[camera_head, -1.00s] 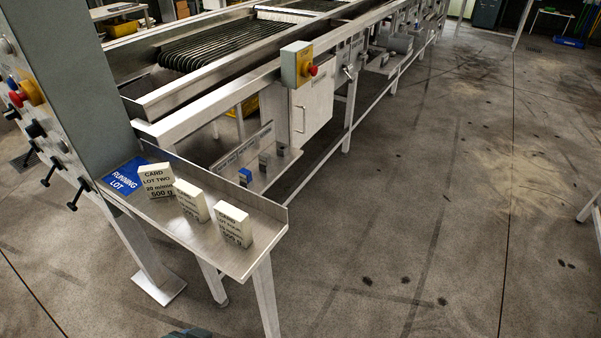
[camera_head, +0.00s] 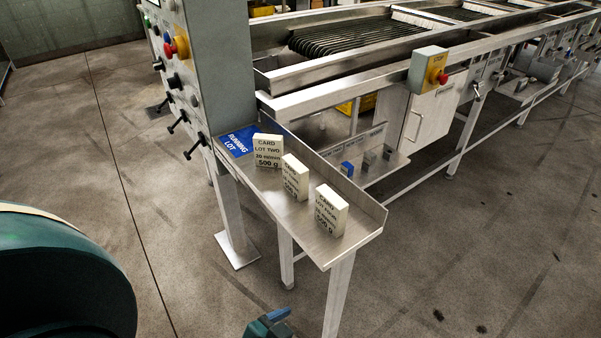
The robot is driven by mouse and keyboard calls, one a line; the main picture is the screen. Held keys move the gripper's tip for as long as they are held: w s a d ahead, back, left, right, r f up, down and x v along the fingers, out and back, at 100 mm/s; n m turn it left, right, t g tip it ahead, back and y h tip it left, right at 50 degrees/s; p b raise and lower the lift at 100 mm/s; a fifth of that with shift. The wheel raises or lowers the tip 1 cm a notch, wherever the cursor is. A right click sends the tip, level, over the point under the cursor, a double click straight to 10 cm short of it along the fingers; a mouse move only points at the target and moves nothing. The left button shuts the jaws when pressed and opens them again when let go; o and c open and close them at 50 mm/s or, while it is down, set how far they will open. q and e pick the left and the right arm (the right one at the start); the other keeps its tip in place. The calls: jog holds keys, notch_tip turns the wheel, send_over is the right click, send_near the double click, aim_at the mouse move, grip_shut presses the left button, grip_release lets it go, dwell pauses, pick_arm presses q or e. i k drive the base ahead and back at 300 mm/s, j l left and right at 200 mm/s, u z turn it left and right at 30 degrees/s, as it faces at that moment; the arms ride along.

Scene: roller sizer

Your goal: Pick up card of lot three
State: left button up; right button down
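Three upright cream cards with black print stand in a slanting row on the small steel shelf (camera_head: 320,252). The left card (camera_head: 267,150) reads lot two and stands beside the blue running lot panel. The lot number on the middle card (camera_head: 295,178) is too small to read surely. The right card (camera_head: 331,211) stands nearest the shelf's outer end, and its lot number is also unclear. A small teal part of mine shows at the bottom edge, below and apart from the shelf. No fingers of either gripper can be seen.
A grey control post (camera_head: 235,70) with knobs and levers rises at the shelf's left end. The shelf has a raised back edge. Behind it are a lower plate with small blocks (camera_head: 368,160) and the roller machine (camera_head: 350,40). The floor in front is open.

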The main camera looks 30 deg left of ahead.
aim_at(295, 175)
jog(key=j, duration=0.75)
jog(key=k+j+u, duration=0.1)
jog(key=j, duration=0.65)
